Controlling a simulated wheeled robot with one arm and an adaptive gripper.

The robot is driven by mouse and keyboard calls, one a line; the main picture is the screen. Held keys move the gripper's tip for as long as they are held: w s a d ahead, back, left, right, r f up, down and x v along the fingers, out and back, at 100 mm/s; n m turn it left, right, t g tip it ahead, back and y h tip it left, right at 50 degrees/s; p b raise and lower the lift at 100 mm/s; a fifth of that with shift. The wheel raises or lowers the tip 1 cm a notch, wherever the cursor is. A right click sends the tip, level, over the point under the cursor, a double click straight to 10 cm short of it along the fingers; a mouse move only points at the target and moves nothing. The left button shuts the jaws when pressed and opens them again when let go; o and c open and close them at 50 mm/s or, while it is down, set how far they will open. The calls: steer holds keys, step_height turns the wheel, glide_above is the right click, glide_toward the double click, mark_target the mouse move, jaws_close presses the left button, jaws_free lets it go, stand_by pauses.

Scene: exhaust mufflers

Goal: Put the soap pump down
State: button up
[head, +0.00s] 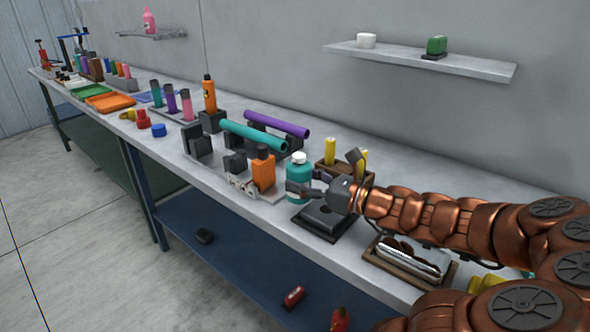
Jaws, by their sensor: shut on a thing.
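The soap pump, a teal bottle with a white top (297,172), is upright at the middle of the bench. My gripper (305,187) reaches it from the right, and its dark fingers are shut on the bottle's body. Part of the bottle is hidden behind the fingers. I cannot tell whether its base touches the bench. A black square stand (322,222) is on the bench just below and to the right of my gripper.
An orange bottle (263,170) stands close to the left, with teal (253,135) and purple (276,123) tubes on dark holders behind it. A brown box with yellow items (330,153) is behind my gripper. A wooden tray (388,267) lies in front, near the bench edge.

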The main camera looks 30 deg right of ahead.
steer(key=w+d, duration=0.2)
steer(key=w, duration=0.2)
steer(key=w+d+f, duration=0.1)
steer(key=w+d, duration=0.1)
steer(key=w, duration=0.2)
steer(key=w+d, duration=0.3)
steer(key=w, duration=0.1)
steer(key=shift+w+f, duration=0.25)
steer(key=shift+w, duration=0.15)
steer(key=shift+f, duration=1.7)
steer(key=shift+f, duration=0.15)
steer(key=o, duration=1.4)
steer(key=shift+c, duration=0.2)
